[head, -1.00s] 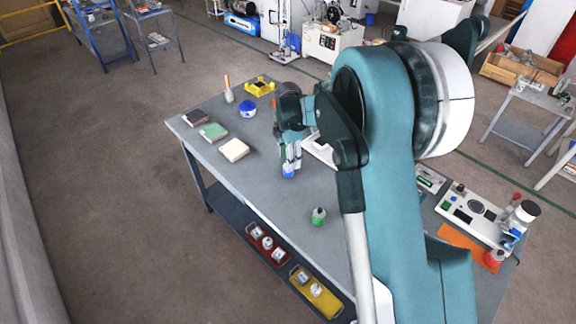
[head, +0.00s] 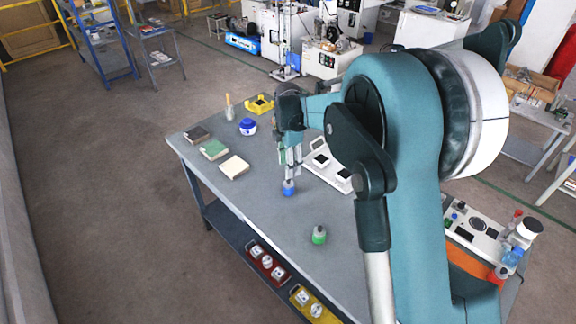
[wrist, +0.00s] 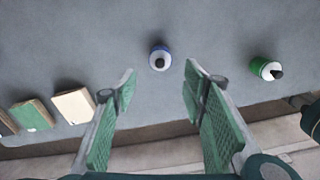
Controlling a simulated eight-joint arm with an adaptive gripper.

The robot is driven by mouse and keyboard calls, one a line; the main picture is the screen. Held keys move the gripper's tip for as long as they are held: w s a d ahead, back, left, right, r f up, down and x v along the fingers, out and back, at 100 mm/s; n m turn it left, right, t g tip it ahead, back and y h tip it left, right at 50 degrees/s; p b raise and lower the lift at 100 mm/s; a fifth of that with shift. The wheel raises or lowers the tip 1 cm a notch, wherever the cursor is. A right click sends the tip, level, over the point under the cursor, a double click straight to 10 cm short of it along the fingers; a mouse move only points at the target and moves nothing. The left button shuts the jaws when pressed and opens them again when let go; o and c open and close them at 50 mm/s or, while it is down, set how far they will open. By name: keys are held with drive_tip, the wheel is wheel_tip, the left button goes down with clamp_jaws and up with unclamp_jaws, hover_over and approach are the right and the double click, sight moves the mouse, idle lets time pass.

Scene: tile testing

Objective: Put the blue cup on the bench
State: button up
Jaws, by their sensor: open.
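The blue cup (head: 288,188) is a small blue round container with a dark top, standing upright on the grey bench (head: 270,205). In the wrist view the blue cup (wrist: 160,50) shows from above with a pale ring and dark centre, beyond the fingertips and roughly in line with the gap between them. My gripper (head: 291,172) points down just above the cup. In the wrist view my gripper (wrist: 160,72) is open, its green-padded fingers apart with nothing between them.
A green bottle (head: 319,235) stands nearer the front edge. Three books, one being green (head: 214,149), lie at the left. Bench surface around the cup is mostly clear.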

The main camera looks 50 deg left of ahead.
drive_tip(key=shift+w, duration=0.1)
idle(0.6)
drive_tip(key=w+d+r+m+t, duration=0.1)
drive_tip(key=w+d+r+m, duration=0.4)
drive_tip(key=d, duration=0.5)
drive_tip(key=w+d+r+m+y, duration=0.1)
drive_tip(key=w+d+r+m, duration=0.1)
drive_tip(key=d+r, duration=0.75)
drive_tip(key=w+d+r+m+t, duration=0.1)
drive_tip(key=w+d+r+m, duration=0.35)
drive_tip(key=d, duration=0.75)
drive_tip(key=s+d+r+m+t, duration=0.1)
drive_tip(key=s+d+r+m, duration=0.15)
drive_tip(key=d, duration=0.55)
drive_tip(key=s+d+r+m, duration=0.1)
drive_tip(key=d+r+m, duration=0.15)
drive_tip(key=d, duration=0.55)
drive_tip(key=s+d+r+m+t, duration=0.1)
drive_tip(key=d+r+m, duration=0.15)
drive_tip(key=d, duration=0.55)
drive_tip(key=s+d+f+m+t, duration=0.1)
drive_tip(key=s+d+f+m, duration=0.1)
drive_tip(key=s+d+m, duration=0.5)
drive_tip(key=s+d+f+m+t+h, duration=0.1)
drive_tip(key=s+d+f+m+t, duration=0.1)
drive_tip(key=s+d+m, duration=0.5)
drive_tip(key=s+d+f, duration=0.1)
drive_tip(key=s+d, duration=0.4)
drive_tip(key=d, duration=0.7)
drive_tip(key=shift+d, duration=0.25)
